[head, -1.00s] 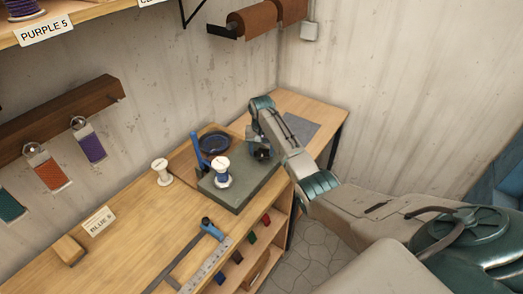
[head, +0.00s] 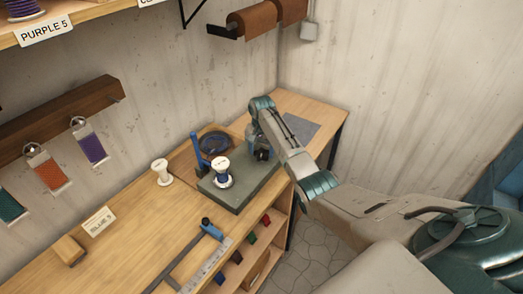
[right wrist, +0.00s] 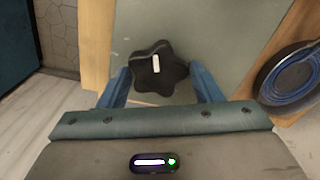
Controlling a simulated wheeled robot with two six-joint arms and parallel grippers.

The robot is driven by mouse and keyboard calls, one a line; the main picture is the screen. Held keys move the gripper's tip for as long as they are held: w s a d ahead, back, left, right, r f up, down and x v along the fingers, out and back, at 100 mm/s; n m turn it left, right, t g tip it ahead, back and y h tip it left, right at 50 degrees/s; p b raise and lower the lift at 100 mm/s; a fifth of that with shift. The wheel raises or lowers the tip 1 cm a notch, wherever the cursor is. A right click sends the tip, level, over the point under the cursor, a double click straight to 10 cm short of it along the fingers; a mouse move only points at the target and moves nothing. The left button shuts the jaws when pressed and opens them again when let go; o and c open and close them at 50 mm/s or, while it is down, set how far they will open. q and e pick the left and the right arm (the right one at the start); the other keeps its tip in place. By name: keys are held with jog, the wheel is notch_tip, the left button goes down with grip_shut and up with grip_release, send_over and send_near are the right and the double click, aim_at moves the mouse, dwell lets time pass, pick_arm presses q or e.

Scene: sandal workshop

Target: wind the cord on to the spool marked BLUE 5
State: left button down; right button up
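A spool with a white top (head: 221,163) and blue cord around its core stands upright on the grey-green winder base (head: 237,196). A blue post (head: 196,151) stands beside it. A dark round dish (head: 226,136) behind holds loose blue cord (head: 214,146), also in the right wrist view (right wrist: 296,76). My right gripper (head: 261,154) is at the far right end of the base. In the right wrist view its blue fingers (right wrist: 160,72) lie on both sides of a black lobed knob (right wrist: 147,74), apparently gripping it. The BLUE 5 card (head: 99,221) lies on the bench. My left gripper is not seen.
Another white spool (head: 161,171) stands left of the winder. A wooden block (head: 70,250) and a metal rule (head: 206,265) lie nearer. A grey sheet (head: 300,127) lies at the far right. Cord packs (head: 92,149) hang on the wall.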

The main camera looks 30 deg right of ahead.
aim_at(262, 153)
jog(key=o, duration=0.4)
jog(key=shift+c, duration=0.2)
jog(key=shift+r, duration=0.1)
jog(key=shift+w+r+b, duration=0.1)
jog(key=shift+r+b, duration=0.2)
jog(key=shift+r, duration=0.1)
notch_tip(262, 153, up, 10)
jog(key=b, duration=0.3)
jog(key=shift+f, duration=0.1)
